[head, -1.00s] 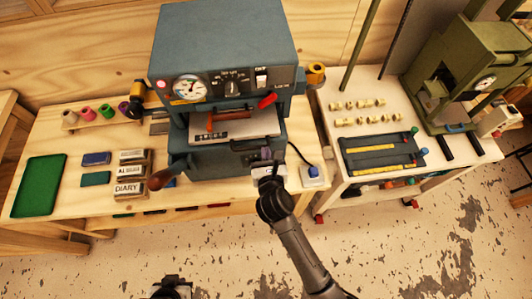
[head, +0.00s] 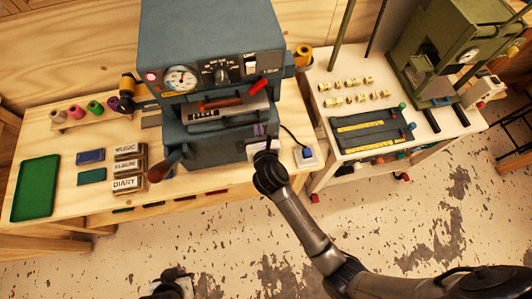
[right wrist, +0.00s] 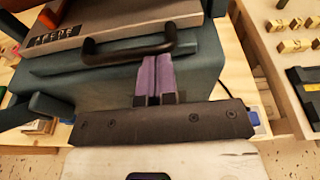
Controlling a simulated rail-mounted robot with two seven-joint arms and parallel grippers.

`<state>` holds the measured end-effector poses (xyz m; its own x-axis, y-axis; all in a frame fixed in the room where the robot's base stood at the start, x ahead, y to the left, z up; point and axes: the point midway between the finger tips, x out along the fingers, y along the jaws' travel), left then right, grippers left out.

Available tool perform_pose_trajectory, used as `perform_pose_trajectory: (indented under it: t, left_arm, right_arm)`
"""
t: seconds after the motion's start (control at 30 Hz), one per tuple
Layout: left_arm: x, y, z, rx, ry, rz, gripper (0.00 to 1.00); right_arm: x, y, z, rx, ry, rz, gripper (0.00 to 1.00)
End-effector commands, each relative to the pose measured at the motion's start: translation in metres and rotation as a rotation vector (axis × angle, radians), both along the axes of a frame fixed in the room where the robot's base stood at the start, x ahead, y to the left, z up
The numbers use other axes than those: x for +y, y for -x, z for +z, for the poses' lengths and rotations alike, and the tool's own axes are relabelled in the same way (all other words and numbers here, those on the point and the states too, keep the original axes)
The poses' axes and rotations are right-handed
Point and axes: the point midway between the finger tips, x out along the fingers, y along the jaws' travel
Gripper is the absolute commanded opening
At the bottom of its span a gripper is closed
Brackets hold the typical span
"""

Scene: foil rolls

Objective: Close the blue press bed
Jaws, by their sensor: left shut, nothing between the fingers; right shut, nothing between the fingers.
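The blue press (head: 210,40) stands on the wooden bench. Its bed (head: 238,113), with a strip of type letters at its left, sits mostly under the press head, and only its front part shows. In the right wrist view the bed (right wrist: 150,20) has a dark bar handle (right wrist: 120,53) on its front. My right gripper (head: 261,132) is shut and empty at the front of the press. In the right wrist view its purple fingers (right wrist: 155,65) reach the handle near its right end and appear to touch it. My left gripper (head: 174,275) is at the bottom of the head view, away from the press.
A lever with a brown knob (head: 160,172) sticks out at the press's front left. Labelled boxes (head: 126,167) and a green tray (head: 36,188) lie to the left. A blue-buttoned switch box (head: 307,155) is right of my right gripper. A green press (head: 450,50) stands at the far right.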

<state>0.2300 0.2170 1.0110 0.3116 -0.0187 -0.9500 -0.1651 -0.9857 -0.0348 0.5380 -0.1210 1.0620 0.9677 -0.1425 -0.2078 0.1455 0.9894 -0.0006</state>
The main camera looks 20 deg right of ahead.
Motion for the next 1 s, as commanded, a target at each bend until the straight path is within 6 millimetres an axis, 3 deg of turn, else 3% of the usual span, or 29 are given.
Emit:
perform_pose_trajectory:
  t: [0.1,0.5,0.73,1.0]
  left_arm:
    - [0.0,0.0,0.017,0.0,0.0,0.0,0.0]
    - [0.0,0.002,0.005,0.004,0.0,0.0,0.0]
    - [0.0,0.002,0.003,0.004,0.0,0.0,0.0]
    - [0.0,0.002,0.003,0.004,0.0,0.0,0.0]
  right_arm:
    - [0.007,0.026,0.008,0.005,-0.001,0.007,0.0]
    - [0.017,0.095,0.02,-0.001,0.0,0.007,0.0]
    - [0.019,0.114,0.024,-0.001,0.001,0.006,0.0]
    - [0.022,0.117,0.028,-0.007,0.054,0.028,0.0]
